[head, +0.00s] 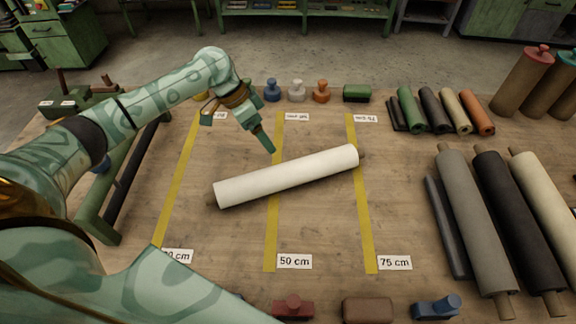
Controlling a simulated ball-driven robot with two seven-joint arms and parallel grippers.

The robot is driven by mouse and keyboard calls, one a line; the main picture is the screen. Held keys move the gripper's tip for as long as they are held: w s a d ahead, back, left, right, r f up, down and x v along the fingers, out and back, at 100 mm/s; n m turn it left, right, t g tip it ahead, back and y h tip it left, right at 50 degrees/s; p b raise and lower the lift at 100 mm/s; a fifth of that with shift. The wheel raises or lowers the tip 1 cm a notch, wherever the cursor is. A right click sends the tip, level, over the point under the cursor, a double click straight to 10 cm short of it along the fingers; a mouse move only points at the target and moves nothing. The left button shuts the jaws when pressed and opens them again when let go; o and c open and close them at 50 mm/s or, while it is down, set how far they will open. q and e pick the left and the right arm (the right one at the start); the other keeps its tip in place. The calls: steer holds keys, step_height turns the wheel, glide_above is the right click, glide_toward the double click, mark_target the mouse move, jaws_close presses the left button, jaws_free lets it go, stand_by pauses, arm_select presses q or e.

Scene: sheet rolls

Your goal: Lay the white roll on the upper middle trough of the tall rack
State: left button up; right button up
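The white roll (287,177) lies slantwise on the wooden table, its right end farther back, across the middle yellow strip. A short brown core end sticks out at each side. My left gripper (265,143) points down just behind the roll's middle, apart from it in the picture. Its fingers overlap in this view, so I cannot tell whether they are open or shut. My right gripper is not in view. A green frame (96,222) with a dark bar stands at the left, partly hidden by my arm. I cannot tell whether it is the tall rack, and no upper middle trough shows.
Large grey (474,215), black (515,215) and cream (545,195) rolls lie at the right. Several small rolls (450,110) lie behind them. Weights line the back (297,91) and front (293,306) edges.

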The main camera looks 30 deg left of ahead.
mark_target(283, 165)
arm_select(q)
steer(key=b+x, duration=0.2)
steer(key=x, duration=0.7)
steer(key=shift+d+f+b, duration=0.1)
steer(key=shift+f+b, duration=0.15)
steer(key=shift+b, duration=0.1)
steer(key=shift+d+f, duration=0.25)
steer(key=shift+f, duration=0.25)
steer(key=x, duration=0.1)
steer(key=b+x, duration=0.1)
steer(key=x, duration=0.1)
steer(key=b+x, duration=0.1)
steer(key=shift+s+f, duration=0.15)
steer(key=shift+f, duration=0.2)
steer(key=shift+d+f, duration=0.15)
steer(key=shift+f, duration=0.1)
steer(key=shift+r, duration=0.1)
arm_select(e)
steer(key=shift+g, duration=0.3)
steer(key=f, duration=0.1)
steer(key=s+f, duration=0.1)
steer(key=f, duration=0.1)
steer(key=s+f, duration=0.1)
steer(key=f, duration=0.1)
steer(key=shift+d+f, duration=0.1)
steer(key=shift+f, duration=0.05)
arm_select(q)
steer(key=shift+r, duration=0.1)
steer(key=c, duration=1.9)
